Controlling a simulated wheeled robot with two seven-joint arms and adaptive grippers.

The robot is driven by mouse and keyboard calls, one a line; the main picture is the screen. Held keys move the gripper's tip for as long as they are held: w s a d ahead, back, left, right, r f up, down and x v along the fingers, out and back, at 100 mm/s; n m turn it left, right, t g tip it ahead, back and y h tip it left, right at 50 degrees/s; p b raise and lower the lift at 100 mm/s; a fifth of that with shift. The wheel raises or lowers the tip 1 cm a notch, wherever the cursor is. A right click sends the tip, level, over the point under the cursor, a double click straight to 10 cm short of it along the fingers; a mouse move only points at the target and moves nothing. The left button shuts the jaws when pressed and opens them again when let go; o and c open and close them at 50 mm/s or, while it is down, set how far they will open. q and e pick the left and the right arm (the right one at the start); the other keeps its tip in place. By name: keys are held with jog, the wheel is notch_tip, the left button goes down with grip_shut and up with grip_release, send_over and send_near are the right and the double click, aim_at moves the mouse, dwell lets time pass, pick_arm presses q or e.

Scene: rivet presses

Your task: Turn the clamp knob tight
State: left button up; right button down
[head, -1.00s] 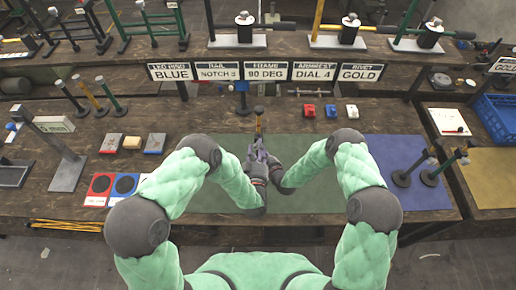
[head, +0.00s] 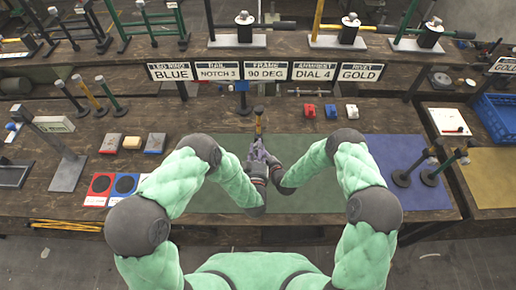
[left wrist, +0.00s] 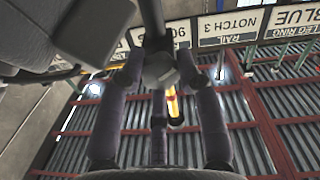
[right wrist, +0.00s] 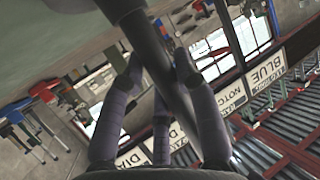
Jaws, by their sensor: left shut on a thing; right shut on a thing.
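Both my grippers meet over the front middle of the bench in the head view, the left gripper (head: 258,153) and the right gripper (head: 274,164) nearly touching. In the left wrist view, my left gripper (left wrist: 160,75) has its fingers around a small grey faceted piece on a dark bar, which looks like the clamp knob (left wrist: 160,72). In the right wrist view, my right gripper (right wrist: 160,75) is closed around a dark round bar (right wrist: 168,70). The hands hide most of the clamp; I cannot tell how tight the knob is.
A green mat (head: 315,195) lies under the hands and a blue mat (head: 405,150) to the right, with dark-based posts (head: 402,178) on it. Label signs (head: 267,71) stand behind. Red and blue pads (head: 100,186) lie at left.

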pick_arm(q)
jog(key=shift+r+m, duration=0.15)
jog(key=shift+m, duration=0.15)
pick_arm(e)
jog(key=shift+f, duration=0.1)
pick_arm(q)
jog(key=m, duration=2.1)
jog(key=shift+d+m, duration=0.15)
jog(key=shift+m, duration=0.15)
pick_arm(e)
jog(key=shift+s, duration=0.1)
dwell(0.4)
pick_arm(q)
jog(key=o, duration=0.9)
